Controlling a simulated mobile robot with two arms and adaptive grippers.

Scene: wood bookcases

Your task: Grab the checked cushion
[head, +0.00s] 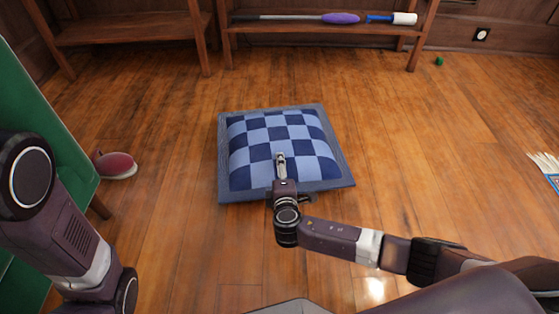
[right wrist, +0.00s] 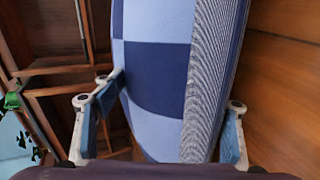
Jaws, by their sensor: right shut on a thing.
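The checked cushion (head: 280,128), in light and dark blue squares with a grey-blue border, is in the middle of the head view, above the wooden floor. My right gripper (head: 281,160) reaches over its near edge. In the right wrist view the cushion (right wrist: 160,70) stands between the fingers of my right gripper (right wrist: 176,95), which is shut on it. I cannot tell whether the cushion touches the floor. My left arm shows at the left of the head view, but its gripper is out of view.
Wooden shelves (head: 130,31) stand at the back, with a purple-and-white duster (head: 340,18) on one. A green piece of furniture (head: 40,120) is at the left, with a red shoe (head: 115,165) beside it. A small green object (head: 439,61) lies back right. The floor around the cushion is clear.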

